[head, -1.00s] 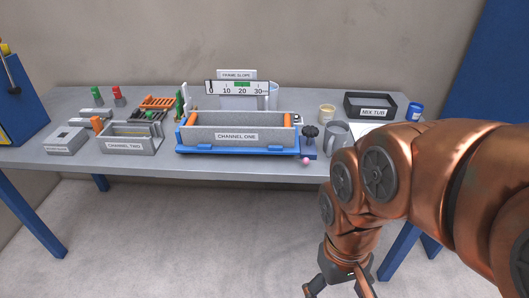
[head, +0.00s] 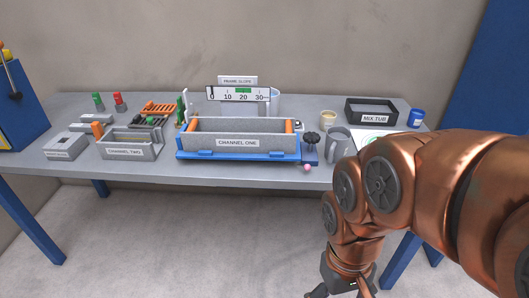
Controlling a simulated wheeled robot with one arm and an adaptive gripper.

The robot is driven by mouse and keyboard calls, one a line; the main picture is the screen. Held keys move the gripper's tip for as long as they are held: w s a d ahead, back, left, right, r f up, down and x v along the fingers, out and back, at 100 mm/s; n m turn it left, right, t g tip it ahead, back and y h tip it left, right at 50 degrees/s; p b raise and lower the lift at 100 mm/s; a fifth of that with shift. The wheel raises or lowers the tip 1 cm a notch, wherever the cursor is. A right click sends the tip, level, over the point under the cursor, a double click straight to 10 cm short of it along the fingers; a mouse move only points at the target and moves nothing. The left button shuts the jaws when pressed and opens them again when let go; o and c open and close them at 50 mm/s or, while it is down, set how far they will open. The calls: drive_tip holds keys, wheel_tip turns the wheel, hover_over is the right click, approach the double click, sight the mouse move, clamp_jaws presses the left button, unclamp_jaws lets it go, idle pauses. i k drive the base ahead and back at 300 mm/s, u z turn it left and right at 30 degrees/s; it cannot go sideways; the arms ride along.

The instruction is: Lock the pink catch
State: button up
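The pink catch (head: 307,168) shows as a small pink ball at the front edge of the table, just below the right end of the blue base (head: 225,157) under the CHANNEL ONE trough (head: 237,142). A dark knob (head: 312,136) stands on a blue block just above it. The catch is too small to tell its position. My gripper (head: 334,294) is at the bottom edge of the picture, in front of and below the table, well apart from the catch. Its fingers are mostly cut off by the frame.
A grey mug (head: 337,145) stands right of the knob, near my arm. The MIX TUB (head: 372,112), a cream cup (head: 327,118) and a blue jar (head: 415,118) are behind it. CHANNEL TWO (head: 125,151) stands at left. The floor before the table is clear.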

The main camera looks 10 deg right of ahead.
sight(306, 167)
drive_tip(key=k, duration=0.55)
drive_tip(key=i, duration=1.05)
drive_tip(key=u, duration=0.75)
